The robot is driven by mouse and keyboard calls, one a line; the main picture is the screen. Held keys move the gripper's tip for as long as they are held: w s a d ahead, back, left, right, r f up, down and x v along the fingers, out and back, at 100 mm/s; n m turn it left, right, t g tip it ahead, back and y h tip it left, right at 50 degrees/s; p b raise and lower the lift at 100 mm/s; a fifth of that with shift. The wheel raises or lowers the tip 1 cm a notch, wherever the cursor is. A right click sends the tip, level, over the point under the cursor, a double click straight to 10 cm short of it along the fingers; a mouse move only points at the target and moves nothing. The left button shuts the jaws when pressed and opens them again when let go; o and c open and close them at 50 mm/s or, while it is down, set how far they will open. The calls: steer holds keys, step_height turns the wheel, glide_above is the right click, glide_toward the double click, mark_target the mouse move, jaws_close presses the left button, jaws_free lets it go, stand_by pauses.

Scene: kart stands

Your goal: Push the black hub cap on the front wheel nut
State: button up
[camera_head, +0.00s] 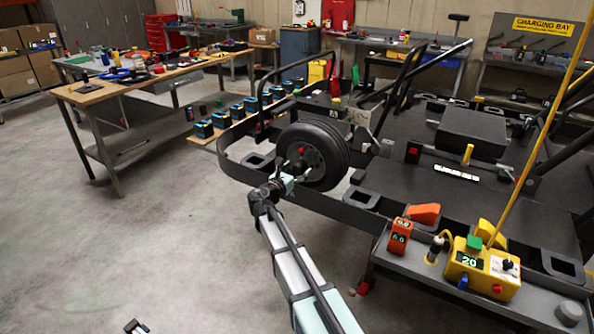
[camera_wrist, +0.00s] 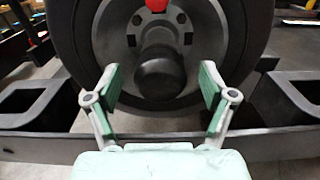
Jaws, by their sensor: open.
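The front wheel (camera_head: 312,155) of the kart is a black tyre with a grey rim, and it fills much of the wrist view (camera_wrist: 115,45). A black, rounded hub cap (camera_wrist: 160,70) shows at the middle of the rim in the wrist view. The wheel nut is hidden behind it, so I cannot tell how far on the cap sits. My gripper (camera_wrist: 160,84) is open, its green-padded fingers apart on either side of the cap with visible gaps. In the head view my gripper (camera_head: 287,179) is in front of the wheel's hub.
A red part (camera_wrist: 157,4) shows on the rim above the cap. The kart's dark frame bar (camera_wrist: 50,148) runs low across the wrist view. A grey shelf (camera_head: 540,305) with a yellow control box (camera_head: 482,272) stands at right.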

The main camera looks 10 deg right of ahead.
steer(key=v, duration=1.2)
steer(key=shift+a, duration=0.1)
